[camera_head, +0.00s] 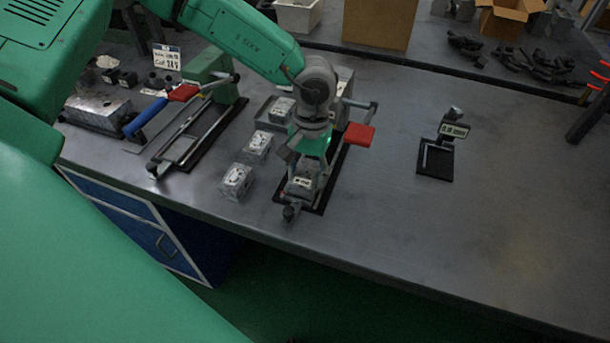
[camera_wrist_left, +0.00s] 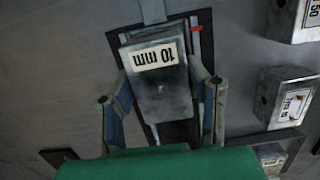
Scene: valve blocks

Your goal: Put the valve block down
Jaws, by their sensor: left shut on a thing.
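My left gripper (camera_head: 308,150) points down over a black fixture plate (camera_head: 322,200) near the front edge of the bench. It is shut on a grey metal valve block (camera_head: 301,187). In the left wrist view, the block (camera_wrist_left: 160,90) carries a white "10 mm" label and sits between the two fingers of my left gripper (camera_wrist_left: 160,78). The dark plate (camera_wrist_left: 178,132) shows behind and below the block. I cannot tell whether the block touches the plate. My right gripper is not in view.
Several similar grey blocks (camera_head: 237,181) stand just left of the fixture. A red handle (camera_head: 358,135) sticks out on its right. Another clamp fixture (camera_head: 190,135) with a red and blue handle is further left. A small black stand (camera_head: 436,160) is at right, with bare bench around it.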

